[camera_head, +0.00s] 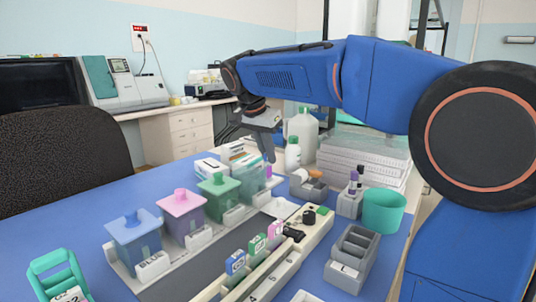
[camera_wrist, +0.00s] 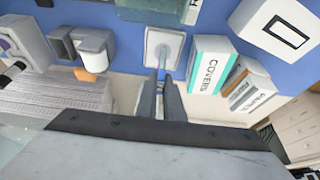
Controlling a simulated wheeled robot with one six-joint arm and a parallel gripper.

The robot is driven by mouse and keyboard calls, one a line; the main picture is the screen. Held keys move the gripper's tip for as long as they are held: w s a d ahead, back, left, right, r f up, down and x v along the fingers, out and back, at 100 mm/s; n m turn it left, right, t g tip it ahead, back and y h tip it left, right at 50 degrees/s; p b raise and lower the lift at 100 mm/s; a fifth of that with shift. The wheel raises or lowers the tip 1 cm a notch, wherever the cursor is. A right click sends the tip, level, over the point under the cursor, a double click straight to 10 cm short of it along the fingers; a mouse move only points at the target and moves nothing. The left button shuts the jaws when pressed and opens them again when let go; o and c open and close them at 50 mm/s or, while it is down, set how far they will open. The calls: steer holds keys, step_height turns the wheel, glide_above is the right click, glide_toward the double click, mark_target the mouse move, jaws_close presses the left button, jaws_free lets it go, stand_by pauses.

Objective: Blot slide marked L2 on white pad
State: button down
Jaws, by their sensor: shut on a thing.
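My gripper (camera_head: 268,157) points down over the back of the blue table, its fingers close together. In the wrist view my gripper (camera_wrist: 166,82) is shut on a thin slide, mostly hidden between the fingers. A small purple patch (camera_head: 268,172) shows just below the fingertips in the head view, perhaps the slide's label end; no L2 mark is readable. The white pad (camera_head: 281,208) lies flat beyond the slide rack. It also shows in the wrist view (camera_wrist: 164,43), just beyond the fingertips. Whether the slide touches the pad cannot be told.
Staining jars with blue (camera_head: 134,240), pink (camera_head: 182,212) and green (camera_head: 217,197) lids stand in a row. Upright slides fill part of a rack (camera_head: 275,258). A teal cup (camera_head: 384,211), a grey holder (camera_head: 351,258) and a COVERS box (camera_wrist: 211,66) stand around.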

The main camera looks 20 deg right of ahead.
steer(key=shift+f, duration=0.1)
steer(key=shift+r, duration=3.1)
